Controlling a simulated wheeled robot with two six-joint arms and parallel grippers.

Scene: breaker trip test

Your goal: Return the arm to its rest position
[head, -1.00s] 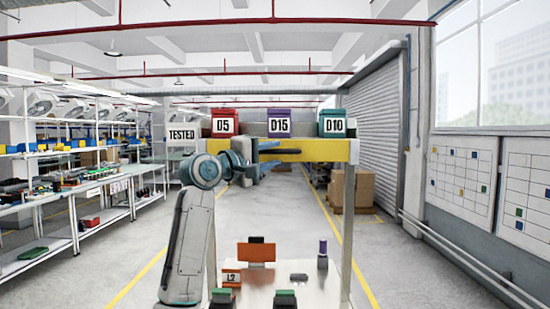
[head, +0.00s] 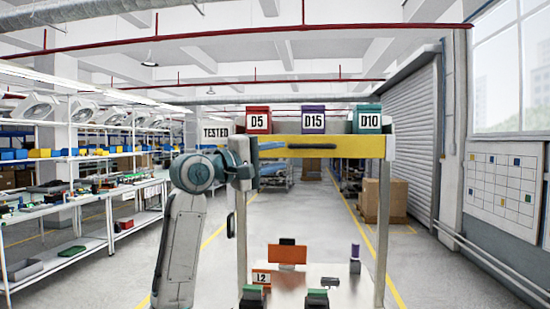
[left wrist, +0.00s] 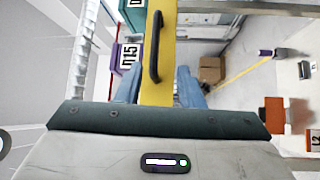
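My left arm comes in from the left in the head view. Its gripper (head: 278,157) is at the height of the yellow beam (head: 357,147), left of the beam's black handle (head: 312,147) in the picture. In the left wrist view the two blue fingers of the left gripper (left wrist: 159,70) stand apart with nothing held between them. My right gripper is in neither view.
A red D5 box (head: 258,119), purple D15 box (head: 313,119) and teal D10 box (head: 367,118) stand above the beam. Below, a bench top (head: 340,295) carries an orange block (head: 288,252), an L2 tag (head: 262,279) and a purple-topped part (head: 355,258). Shelving lines the left; open floor lies between.

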